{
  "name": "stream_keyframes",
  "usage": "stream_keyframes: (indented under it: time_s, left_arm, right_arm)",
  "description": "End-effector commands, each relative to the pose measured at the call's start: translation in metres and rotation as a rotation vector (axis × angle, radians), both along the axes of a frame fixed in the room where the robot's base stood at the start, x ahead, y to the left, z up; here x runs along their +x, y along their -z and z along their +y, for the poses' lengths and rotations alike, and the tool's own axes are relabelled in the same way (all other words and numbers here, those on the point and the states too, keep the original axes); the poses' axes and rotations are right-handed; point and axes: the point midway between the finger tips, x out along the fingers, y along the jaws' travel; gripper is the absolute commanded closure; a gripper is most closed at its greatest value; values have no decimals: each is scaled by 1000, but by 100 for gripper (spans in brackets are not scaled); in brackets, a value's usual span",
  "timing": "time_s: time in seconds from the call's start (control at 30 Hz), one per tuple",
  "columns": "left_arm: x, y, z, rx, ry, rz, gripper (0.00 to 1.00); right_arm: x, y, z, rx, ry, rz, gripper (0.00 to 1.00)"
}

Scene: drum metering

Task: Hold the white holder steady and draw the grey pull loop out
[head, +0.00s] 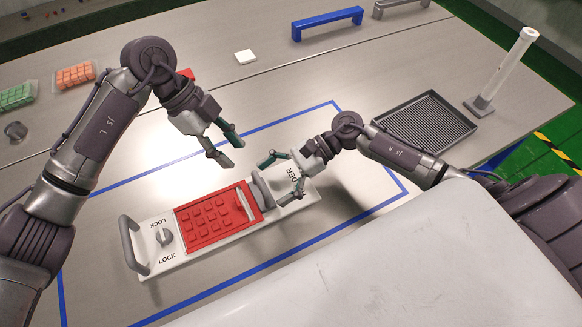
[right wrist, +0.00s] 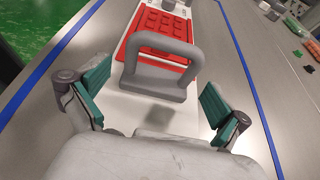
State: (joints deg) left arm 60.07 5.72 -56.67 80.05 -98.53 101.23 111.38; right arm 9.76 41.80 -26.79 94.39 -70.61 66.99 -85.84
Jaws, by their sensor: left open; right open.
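The white holder (head: 183,251) lies on the table with a red panel of raised buttons (head: 208,216) in it and LOCK lettering at its left end. The grey pull loop (head: 260,189) stands at the right end of the red panel. In the right wrist view, the loop (right wrist: 186,92) rises in front of the red panel (right wrist: 160,25). My right gripper (head: 276,182) is open; its fingers (right wrist: 155,88) are on either side of the loop, apparently not touching it. My left gripper (head: 234,154) is open and empty above the table, behind the holder.
A grey handle (head: 128,243) and a small knob (head: 163,236) are at the holder's left end. Blue tape (head: 285,118) outlines the area. A ridged dark tray (head: 428,118) and a white post (head: 505,68) stand right.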

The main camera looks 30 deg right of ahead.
Motion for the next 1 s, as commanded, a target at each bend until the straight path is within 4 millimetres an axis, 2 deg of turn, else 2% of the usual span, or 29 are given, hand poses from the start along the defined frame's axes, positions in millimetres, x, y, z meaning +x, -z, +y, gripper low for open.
stream_keyframes:
  time_s: [0.1, 0.3, 0.7, 0.77, 1.0]
  left_arm:
    - [0, 0, 0, 0, 0, 0, 58]
    - [0, 0, 0, 0, 0, 0, 58]
    - [0, 0, 0, 0, 0, 0, 58]
    - [0, 0, 0, 0, 0, 0, 58]
    - [0, 0, 0, 0, 0, 0, 58]
  right_arm:
    - [0, 8, 20, 3, 0, 0, 0]
    - [1, 17, 41, 1, 2, 0, 0]
    - [1, 20, 48, 0, 2, 0, 0]
    - [1, 20, 47, 0, 2, 0, 8]
    - [1, 20, 47, 0, 2, 0, 48]
